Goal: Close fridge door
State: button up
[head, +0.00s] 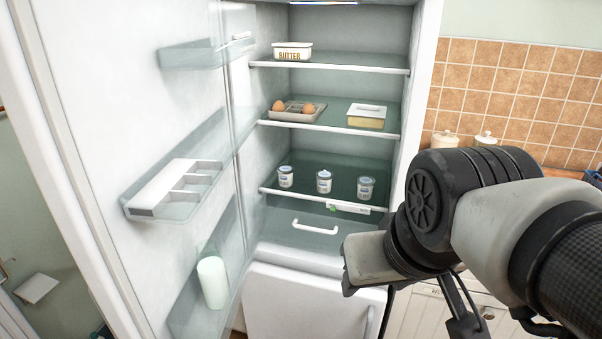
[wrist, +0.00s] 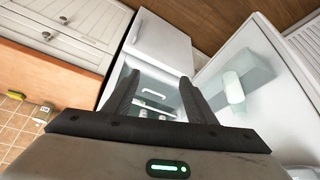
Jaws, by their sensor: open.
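The fridge door (head: 95,110) stands wide open on the left of the head view, its inner side with clear shelves facing me. It also shows at the right of the wrist view (wrist: 268,100). The fridge body (head: 428,70) stands right of the door, its interior exposed. My gripper (wrist: 157,92) is open and empty in the wrist view, its two dark fingers apart and pointing towards the fridge. The door is to the right of the fingers there, and I see no contact with it. In the head view my arm reaches in from the right, and the fingertips are not clearly visible.
A butter dish (head: 292,51), an egg tray (head: 296,111), a lidded container (head: 367,116) and three jars (head: 324,181) sit on the fridge shelves. A white cylinder (head: 212,283) stands in the door's lower bin. A counter (wrist: 45,78) and cabinets (wrist: 72,30) adjoin the fridge.

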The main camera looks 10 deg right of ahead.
aim_at(119, 112)
jog(key=j+z, duration=0.1)
jog(key=j, duration=0.35)
jog(key=k+j+z, duration=0.15)
jog(key=j, duration=0.3)
jog(key=k+j+z, duration=0.1)
jog(key=j, duration=0.35)
jog(key=j+z, duration=0.15)
jog(key=j, duration=0.4)
jog(key=k+j+z, duration=0.15)
jog(key=j, duration=0.4)
